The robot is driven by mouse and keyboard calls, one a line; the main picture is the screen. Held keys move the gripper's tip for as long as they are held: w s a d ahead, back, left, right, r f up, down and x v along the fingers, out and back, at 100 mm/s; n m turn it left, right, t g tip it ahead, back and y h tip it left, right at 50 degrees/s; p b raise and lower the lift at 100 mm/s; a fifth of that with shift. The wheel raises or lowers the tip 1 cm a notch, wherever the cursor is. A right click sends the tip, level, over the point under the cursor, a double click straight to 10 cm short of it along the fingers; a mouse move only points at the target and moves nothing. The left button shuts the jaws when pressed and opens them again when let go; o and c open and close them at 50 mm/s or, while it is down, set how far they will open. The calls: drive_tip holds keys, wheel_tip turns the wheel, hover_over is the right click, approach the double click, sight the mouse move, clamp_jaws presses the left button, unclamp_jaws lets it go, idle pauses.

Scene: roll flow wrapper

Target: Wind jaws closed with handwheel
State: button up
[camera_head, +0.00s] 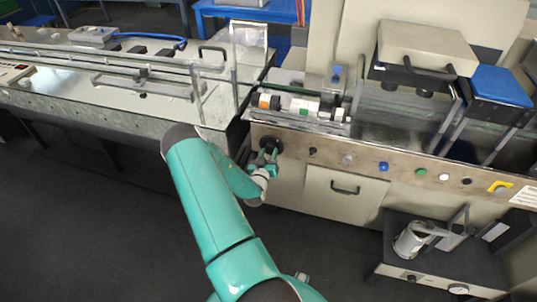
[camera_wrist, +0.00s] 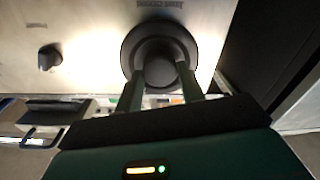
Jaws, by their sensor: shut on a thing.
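The dark round handwheel (camera_head: 268,144) is on the steel front panel of the wrapper, near the panel's left end. In the wrist view the handwheel (camera_wrist: 158,38) shows as a black disc with a raised hub. My gripper (camera_head: 264,157) reaches up to it from below. In the wrist view my gripper (camera_wrist: 160,76) has its two green fingers on either side of the hub, shut on it. The fingers hide part of the rim. I cannot clearly pick out the machine's jaws or their opening.
Several knobs and buttons, including a blue button (camera_head: 383,166), line the panel to the right. A black knob (camera_wrist: 49,58) shows in the wrist view. A cabinet door handle (camera_head: 345,189) sits below. A long conveyor (camera_head: 130,85) extends left. The floor (camera_head: 80,220) at left is clear.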

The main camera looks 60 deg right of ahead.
drive_tip(key=m, duration=0.7)
drive_tip(key=shift+f+m, duration=0.1)
drive_tip(key=shift+m, duration=0.2)
drive_tip(key=m, duration=0.3)
drive_tip(key=shift+a+m+g, duration=0.1)
drive_tip(key=shift+m+g, duration=0.2)
drive_tip(key=shift+m, duration=0.1)
drive_tip(key=m, duration=0.4)
drive_tip(key=shift+m, duration=0.3)
drive_tip(key=m, duration=0.4)
drive_tip(key=shift+w+g, duration=0.1)
drive_tip(key=shift+g, duration=0.2)
drive_tip(key=m, duration=0.3)
drive_tip(key=shift+m, duration=0.3)
drive_tip(key=m, duration=0.4)
drive_tip(key=shift+w+m, duration=0.1)
drive_tip(key=shift+m, duration=1.4)
